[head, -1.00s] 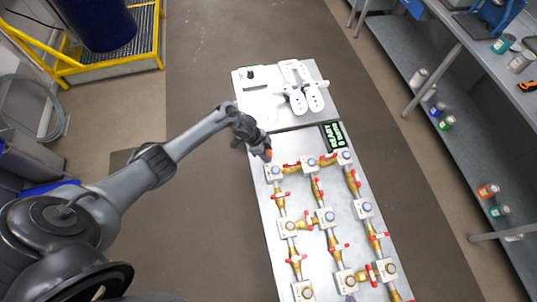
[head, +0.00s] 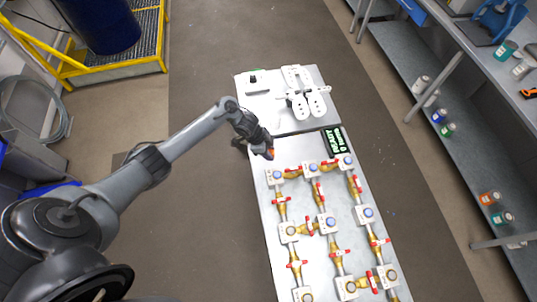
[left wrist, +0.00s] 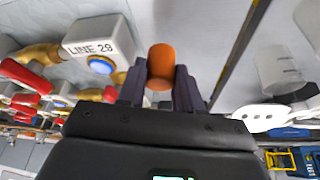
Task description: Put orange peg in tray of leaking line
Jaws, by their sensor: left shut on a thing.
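The orange peg (left wrist: 161,62) is held between the two fingers of my left gripper (left wrist: 160,88) in the left wrist view. In the head view my left gripper (head: 268,148) is at the left edge of the panel, and a bit of orange shows at its tip. Just beside it is a white block labelled LINE 29 or similar (left wrist: 98,38), with a blue button on it. A panel of pipes (head: 268,240) carries several such blocks with brass pipes and red-handled valves. Which line leaks, and which tray is its own, I cannot tell. My right gripper is out of view.
A dark display with green text (head: 333,142) stands at the panel's top. A white plate (head: 262,112) with white hinged parts (head: 301,92) lies beyond. A grey shelf with jars (head: 440,117) is on the right. The floor left of the panel is clear.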

